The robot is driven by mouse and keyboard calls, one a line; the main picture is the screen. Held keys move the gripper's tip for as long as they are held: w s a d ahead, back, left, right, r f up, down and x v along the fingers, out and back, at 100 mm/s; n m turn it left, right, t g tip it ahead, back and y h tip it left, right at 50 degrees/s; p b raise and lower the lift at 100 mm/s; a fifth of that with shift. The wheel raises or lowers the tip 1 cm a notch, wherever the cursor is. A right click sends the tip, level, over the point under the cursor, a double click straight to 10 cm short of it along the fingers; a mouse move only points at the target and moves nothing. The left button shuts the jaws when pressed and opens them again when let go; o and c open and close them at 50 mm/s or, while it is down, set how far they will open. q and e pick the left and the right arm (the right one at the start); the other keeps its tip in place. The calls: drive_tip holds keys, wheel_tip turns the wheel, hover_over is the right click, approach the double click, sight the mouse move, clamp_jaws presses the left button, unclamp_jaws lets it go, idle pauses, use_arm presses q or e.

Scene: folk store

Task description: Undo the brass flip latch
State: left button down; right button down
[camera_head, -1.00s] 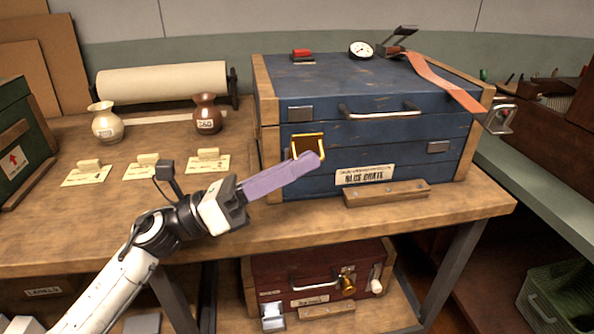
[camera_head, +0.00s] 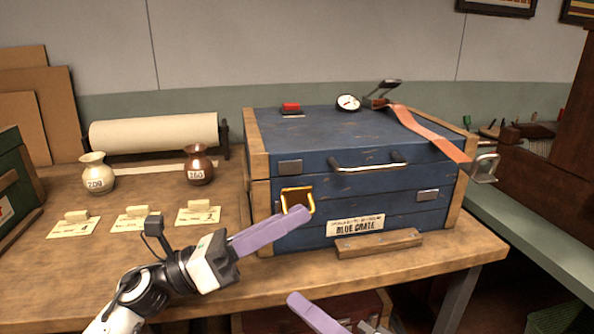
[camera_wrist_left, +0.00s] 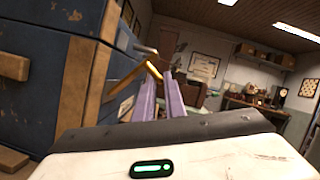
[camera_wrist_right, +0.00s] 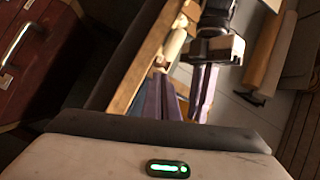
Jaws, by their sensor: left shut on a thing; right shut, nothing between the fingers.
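The blue crate (camera_head: 360,185) stands on the wooden bench. The brass flip latch (camera_head: 297,196) is a gold loop standing out from its front, left of the handle. My left gripper (camera_head: 301,212) has its purple fingers at the lower right of the loop, shut on it. In the left wrist view the brass latch (camera_wrist_left: 133,77) reaches out from the crate to the fingertips (camera_wrist_left: 160,85). My right gripper (camera_head: 294,298) is shut and empty, low in front of the bench. Its fingers (camera_wrist_right: 163,85) also show in the right wrist view.
A strap (camera_head: 430,130) hangs over the crate's top right towards a metal buckle (camera_head: 484,168). A wooden block (camera_head: 378,244) lies before the crate. Two vases (camera_head: 198,165) and several paper tags (camera_head: 130,222) are at the left. A dark red case (camera_wrist_right: 30,60) sits below.

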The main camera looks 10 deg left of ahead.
use_arm(q)
drive_tip(key=shift+r, duration=0.25)
use_arm(e)
drive_tip(key=s+a+r+g+y, duration=0.25)
drive_tip(key=a+r+y, duration=0.2)
drive_tip(key=r, duration=0.75)
wheel_tip(320, 180, up, 14)
drive_tip(key=n+g+h, duration=0.5)
drive_tip(key=n+h, duration=0.3)
drive_tip(key=h, duration=0.8)
hover_over(298, 192)
drive_tip(key=s, duration=0.2)
drive_tip(key=x, duration=0.5)
drive_tip(key=d+x, duration=0.1)
drive_tip(key=x, duration=0.2)
drive_tip(key=shift+w+a+f, duration=0.1)
drive_tip(key=shift+f, duration=0.25)
